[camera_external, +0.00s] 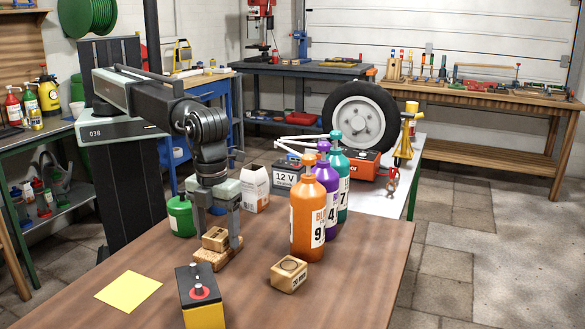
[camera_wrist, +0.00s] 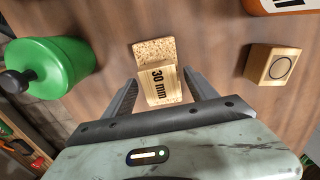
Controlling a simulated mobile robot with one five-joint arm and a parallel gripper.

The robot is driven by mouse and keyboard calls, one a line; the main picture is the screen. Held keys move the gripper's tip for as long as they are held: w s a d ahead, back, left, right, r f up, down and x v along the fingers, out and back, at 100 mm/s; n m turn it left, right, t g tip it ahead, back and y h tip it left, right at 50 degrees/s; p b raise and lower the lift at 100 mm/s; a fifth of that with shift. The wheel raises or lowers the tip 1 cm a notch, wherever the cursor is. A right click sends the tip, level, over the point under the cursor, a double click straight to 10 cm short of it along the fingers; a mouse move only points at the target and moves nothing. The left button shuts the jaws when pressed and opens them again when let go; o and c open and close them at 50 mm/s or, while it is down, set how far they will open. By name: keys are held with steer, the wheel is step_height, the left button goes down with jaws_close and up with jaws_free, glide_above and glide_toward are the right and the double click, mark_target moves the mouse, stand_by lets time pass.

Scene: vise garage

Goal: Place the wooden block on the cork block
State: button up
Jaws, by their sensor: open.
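A wooden block (camera_external: 215,238) marked 30 mm sits on the flat speckled cork block (camera_external: 232,257). In the wrist view the wooden block (camera_wrist: 157,86) covers the near part of the cork block (camera_wrist: 154,50), whose far end shows bare. My gripper (camera_external: 221,236) points down over them. Its fingers are open, one on each side of the wooden block, and a gap shows beside the block in the wrist view (camera_wrist: 160,82). The underside of the wooden block is hidden.
A second wooden block (camera_external: 289,274) with a dark ring lies to the right. Orange (camera_external: 310,215), purple and teal bottles stand behind right. A green canister (camera_external: 181,216) is at left.

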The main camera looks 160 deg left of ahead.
mark_target(216, 233)
steer(key=shift+r, duration=0.1)
step_height(216, 233, up, 12)
steer(key=p, duration=1.2)
steer(key=shift+r, duration=0.15)
steer(key=shift+d, duration=0.1)
steer(key=s+d+n, duration=0.9)
steer(key=s+d, duration=1.1)
steer(key=d, duration=0.3)
steer(key=shift+s+d, duration=0.2)
steer(key=shift+d, duration=0.2)
